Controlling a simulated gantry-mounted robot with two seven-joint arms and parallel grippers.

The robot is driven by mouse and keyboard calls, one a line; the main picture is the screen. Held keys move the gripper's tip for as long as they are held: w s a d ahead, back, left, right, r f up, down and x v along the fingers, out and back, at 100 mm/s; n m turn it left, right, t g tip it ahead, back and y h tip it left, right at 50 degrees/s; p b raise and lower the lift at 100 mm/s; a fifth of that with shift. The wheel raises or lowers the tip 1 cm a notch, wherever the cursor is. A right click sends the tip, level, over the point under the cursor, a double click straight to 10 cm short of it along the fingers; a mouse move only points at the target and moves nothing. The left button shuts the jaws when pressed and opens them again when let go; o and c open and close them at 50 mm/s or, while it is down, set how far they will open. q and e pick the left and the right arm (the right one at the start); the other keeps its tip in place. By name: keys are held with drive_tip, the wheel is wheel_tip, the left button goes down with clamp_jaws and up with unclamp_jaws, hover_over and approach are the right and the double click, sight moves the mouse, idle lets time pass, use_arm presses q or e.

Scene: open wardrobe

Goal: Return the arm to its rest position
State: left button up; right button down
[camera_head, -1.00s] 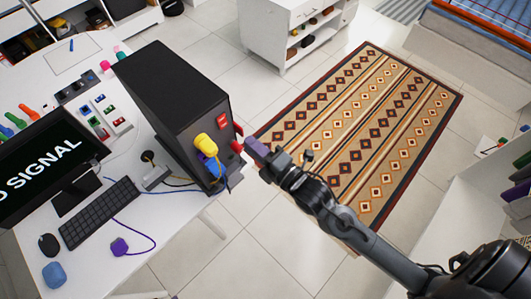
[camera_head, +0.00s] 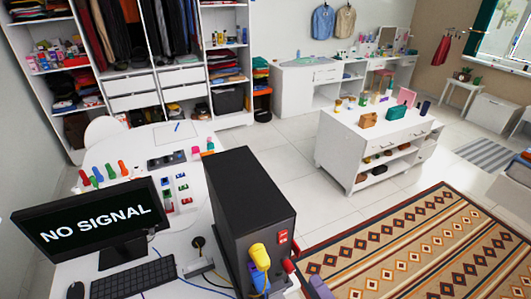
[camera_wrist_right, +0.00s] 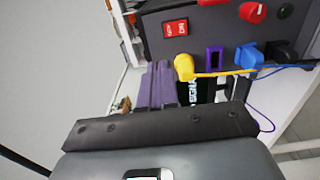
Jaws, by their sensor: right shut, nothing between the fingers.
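My right gripper (camera_head: 318,288) shows only as a purple tip at the bottom edge of the head view, just right of the black computer tower (camera_head: 250,205). In the right wrist view its purple fingers (camera_wrist_right: 157,86) are together with nothing between them. They point toward the tower's panel (camera_wrist_right: 222,32), which has a red switch (camera_wrist_right: 176,28); whether they touch it I cannot tell. A yellow plug (camera_wrist_right: 184,67) and a blue plug (camera_wrist_right: 249,55) are on the panel beside the fingers. Most of my right arm is out of the head view. My left gripper is not in view.
The white desk (camera_head: 160,222) holds a monitor (camera_head: 95,222), a keyboard (camera_head: 135,279) and colored tools. A patterned rug (camera_head: 420,250) lies right of the tower. A white island (camera_head: 345,145) and an open wardrobe (camera_head: 150,82) stand behind. Floor between is clear.

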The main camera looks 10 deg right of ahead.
drive_tip(key=s+d+f+m+g+h+p, duration=0.1)
drive_tip(key=s+f+m+g+h+p, duration=0.1)
drive_tip(key=s+m+g, duration=0.5)
drive_tip(key=s+d+f+m+g+h+p, duration=0.1)
drive_tip(key=s+d+f+m+g+p, duration=0.1)
drive_tip(key=s+f+m+g+p, duration=0.3)
drive_tip(key=s+m+g+p, duration=0.1)
drive_tip(key=s+m+g, duration=0.1)
drive_tip(key=s+m, duration=0.2)
drive_tip(key=shift+d+m+h+p, duration=0.3)
drive_tip(key=shift+m+h+p, duration=0.1)
drive_tip(key=shift+m, duration=0.9)
